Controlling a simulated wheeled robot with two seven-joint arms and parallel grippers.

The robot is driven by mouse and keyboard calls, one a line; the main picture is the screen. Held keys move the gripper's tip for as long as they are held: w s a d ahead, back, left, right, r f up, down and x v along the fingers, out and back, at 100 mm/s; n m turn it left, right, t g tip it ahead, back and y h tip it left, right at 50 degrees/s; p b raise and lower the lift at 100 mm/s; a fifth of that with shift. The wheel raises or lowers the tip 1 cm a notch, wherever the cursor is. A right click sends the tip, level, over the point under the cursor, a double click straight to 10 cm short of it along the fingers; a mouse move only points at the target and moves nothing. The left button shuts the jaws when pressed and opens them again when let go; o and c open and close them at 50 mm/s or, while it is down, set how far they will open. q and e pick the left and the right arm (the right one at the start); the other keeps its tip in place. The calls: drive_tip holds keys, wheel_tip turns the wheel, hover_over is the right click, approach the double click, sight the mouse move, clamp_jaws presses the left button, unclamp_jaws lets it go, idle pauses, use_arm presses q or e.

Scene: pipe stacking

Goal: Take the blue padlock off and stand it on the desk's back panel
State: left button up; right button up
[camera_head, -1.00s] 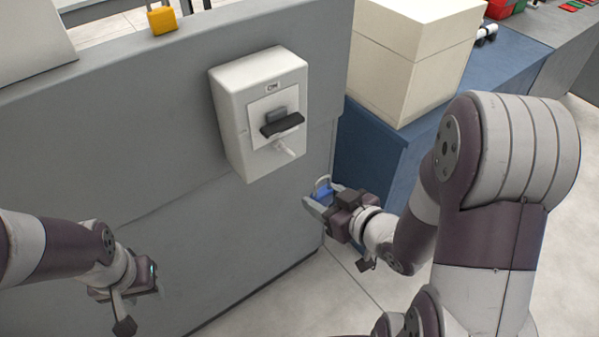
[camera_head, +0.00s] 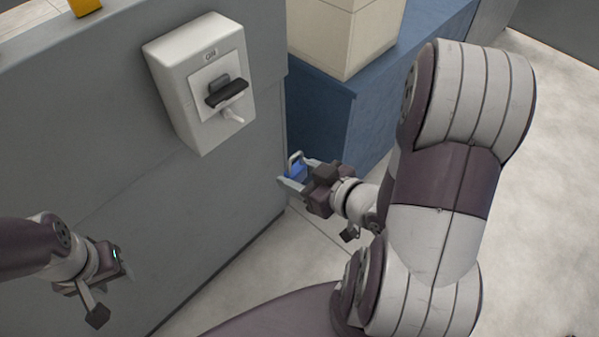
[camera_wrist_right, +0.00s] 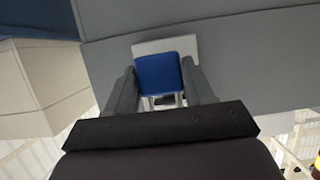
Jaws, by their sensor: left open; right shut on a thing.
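The blue padlock (camera_head: 295,171) is held between the fingers of my right gripper (camera_head: 291,180), its grey shackle pointing up. It is off to the right of and below the white switch box (camera_head: 196,95), clear of it. In the right wrist view the blue body (camera_wrist_right: 158,73) sits between the two grey fingers, with part of the shackle below it. The desk's grey back panel (camera_head: 110,120) carries the switch box on its face. Its top edge shows at the upper left. My left gripper (camera_head: 100,290) is open and empty, low in front of the panel.
A yellow padlock (camera_head: 84,6) stands on the panel's top edge at the upper left, cut off by the frame. A cream box (camera_head: 345,35) sits on a blue cabinet (camera_head: 325,115) behind the panel's right end. Bare floor lies at the right.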

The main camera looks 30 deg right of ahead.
drive_tip(key=shift+s, duration=0.1)
drive_tip(key=shift+s+d+r+p, duration=0.1)
drive_tip(key=shift+s+d+p, duration=0.2)
drive_tip(key=shift+s, duration=0.2)
drive_tip(key=shift+s+d+p, duration=0.15)
drive_tip(key=shift+s+p, duration=0.2)
drive_tip(key=shift+s, duration=0.15)
drive_tip(key=shift+s+d+p, duration=0.25)
drive_tip(key=shift+s, duration=0.55)
drive_tip(key=shift+s+d+p, duration=0.25)
drive_tip(key=shift+s+d, duration=0.05)
drive_tip(key=shift+s, duration=0.55)
drive_tip(key=shift+s+d+p, duration=0.25)
drive_tip(key=shift+s, duration=0.55)
